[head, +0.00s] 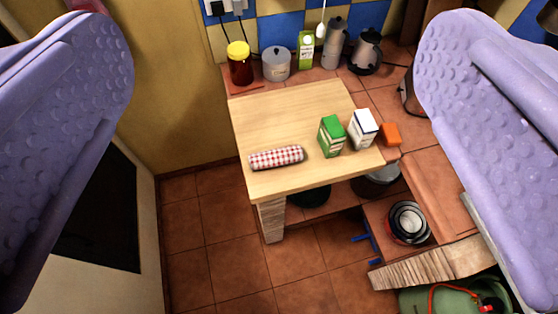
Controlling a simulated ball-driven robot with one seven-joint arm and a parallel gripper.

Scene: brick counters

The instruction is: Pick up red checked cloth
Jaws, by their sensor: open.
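The red checked cloth (276,157) is a rolled red-and-white bundle. It lies near the front left edge of the light wooden board (285,118) on the counter. My gripper (278,160) shows as two purple dimpled fingers at the left and right sides of the head view. The fingers are wide apart with nothing between them close by. The cloth shows in the gap between them, well beyond the fingers and apart from them.
A green carton (331,136), a white carton (362,129) and an orange block (390,134) stand right of the cloth. A jar (239,66), a canister (276,66) and a kettle (366,54) stand behind. Tiled floor (205,235) is clear at front left.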

